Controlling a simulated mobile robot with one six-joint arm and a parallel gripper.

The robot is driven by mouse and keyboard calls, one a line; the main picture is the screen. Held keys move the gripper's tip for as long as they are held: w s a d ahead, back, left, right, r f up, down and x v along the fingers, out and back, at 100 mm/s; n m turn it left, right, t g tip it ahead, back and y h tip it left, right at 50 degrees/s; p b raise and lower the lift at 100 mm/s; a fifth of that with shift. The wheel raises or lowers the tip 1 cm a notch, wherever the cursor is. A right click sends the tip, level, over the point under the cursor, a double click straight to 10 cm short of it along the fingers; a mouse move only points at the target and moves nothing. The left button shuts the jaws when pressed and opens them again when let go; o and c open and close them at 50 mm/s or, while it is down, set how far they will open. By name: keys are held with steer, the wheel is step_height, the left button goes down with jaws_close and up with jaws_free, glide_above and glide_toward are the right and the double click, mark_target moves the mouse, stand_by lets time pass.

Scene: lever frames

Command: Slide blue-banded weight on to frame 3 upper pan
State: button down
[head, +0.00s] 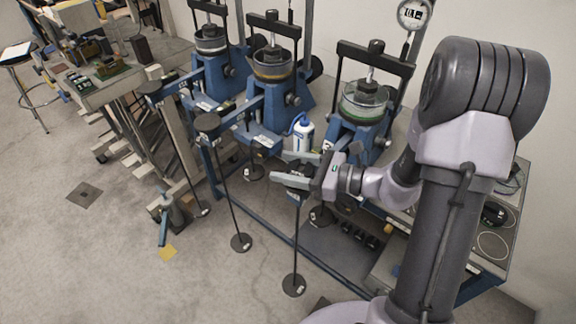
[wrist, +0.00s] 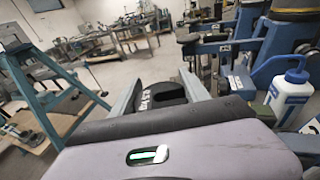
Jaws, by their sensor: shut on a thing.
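My gripper (head: 300,168) is at the lever end of the nearest lever frame (head: 362,112), in the middle of the head view. In the wrist view its two fingers (wrist: 164,92) are shut on a dark, slotted-looking weight (wrist: 162,97) with pale markings. No blue band can be made out on it. Below the gripper a thin hanger rod (head: 296,240) runs down to a round lower pan (head: 294,285). The upper pan there is largely hidden by the gripper and weight. I cannot tell whether the weight touches it, nor read the frame's number.
Two more blue lever frames stand behind, with a dark upper pan (head: 208,122) on the middle one. A white bottle with blue label (head: 302,132) stands between frames. Several black weights (head: 360,236) lie low beside the nearest frame. The floor to the left is mostly open.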

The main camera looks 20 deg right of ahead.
steer(key=shift+f+b, duration=0.35)
steer(key=shift+f, duration=0.05)
steer(key=shift+c, duration=2.3)
jaws_free()
